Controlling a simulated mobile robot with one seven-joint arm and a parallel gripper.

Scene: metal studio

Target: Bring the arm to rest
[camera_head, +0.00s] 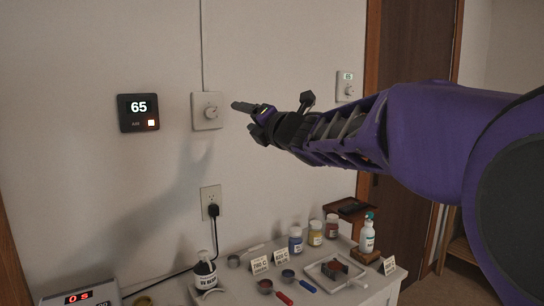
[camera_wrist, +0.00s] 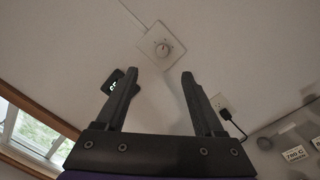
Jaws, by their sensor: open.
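My purple arm reaches in from the right in the head view.
A black display reading 65 (camera_head: 138,112) is on the wall at left. A socket with a plug (camera_head: 211,202) is below. The white table (camera_head: 235,290) holds jars, small cards, scoops, a tray (camera_head: 335,272) and bottles.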

